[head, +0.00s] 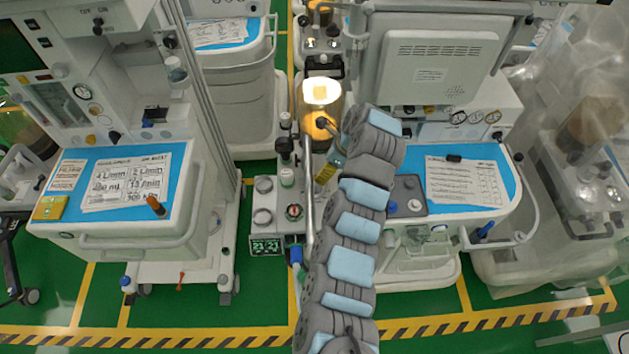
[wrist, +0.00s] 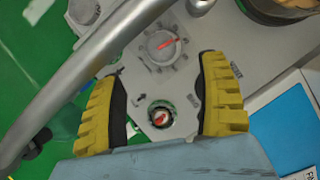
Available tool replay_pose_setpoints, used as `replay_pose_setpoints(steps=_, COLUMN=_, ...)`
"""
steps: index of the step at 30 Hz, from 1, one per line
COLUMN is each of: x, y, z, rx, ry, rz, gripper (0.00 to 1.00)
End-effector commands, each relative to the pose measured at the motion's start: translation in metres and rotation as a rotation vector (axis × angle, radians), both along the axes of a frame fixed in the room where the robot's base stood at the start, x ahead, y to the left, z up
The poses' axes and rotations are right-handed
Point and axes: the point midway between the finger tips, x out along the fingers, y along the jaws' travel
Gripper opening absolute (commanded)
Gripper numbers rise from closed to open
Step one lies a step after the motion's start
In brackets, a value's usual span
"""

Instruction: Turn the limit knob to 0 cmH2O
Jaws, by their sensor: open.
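In the wrist view, a round grey knob (wrist: 163,45) with a red pointer mark sits on a grey panel (wrist: 185,85), beyond my fingertips. A smaller round part (wrist: 160,116) with a dark ring and a red mark lies lower, between the fingers. I cannot read the scales, so I cannot tell which is the limit knob or its setting. My gripper (wrist: 165,105) is open, one yellow-padded finger either side of the smaller part, with no contact visible. In the head view, my gripper (head: 325,173) is beside the metal pipe, and my arm hides the panel below it.
A curved metal pipe (wrist: 90,75) crosses the left of the wrist view, close to the left finger. A blue worktop (wrist: 285,125) is at lower right. In the head view, a lit glass canister (head: 322,108) stands behind my gripper, and carts stand on both sides.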

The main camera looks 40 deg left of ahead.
Motion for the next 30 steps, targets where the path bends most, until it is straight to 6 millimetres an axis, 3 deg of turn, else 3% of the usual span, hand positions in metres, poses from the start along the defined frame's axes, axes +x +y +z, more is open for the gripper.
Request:
replay_pose_setpoints(steps=12, x=-0.01, y=0.023, z=-0.062, rx=-0.002, ry=0.002, rz=0.001, gripper=0.75)
replay_pose_setpoints(steps=21, x=-0.013, y=0.032, z=-0.083, rx=-0.001, ry=0.002, rz=0.0, gripper=0.75)
replay_pose_setpoints(steps=30, x=-0.013, y=0.034, z=-0.087, rx=0.0, ry=0.0, rz=-0.001, gripper=0.75)
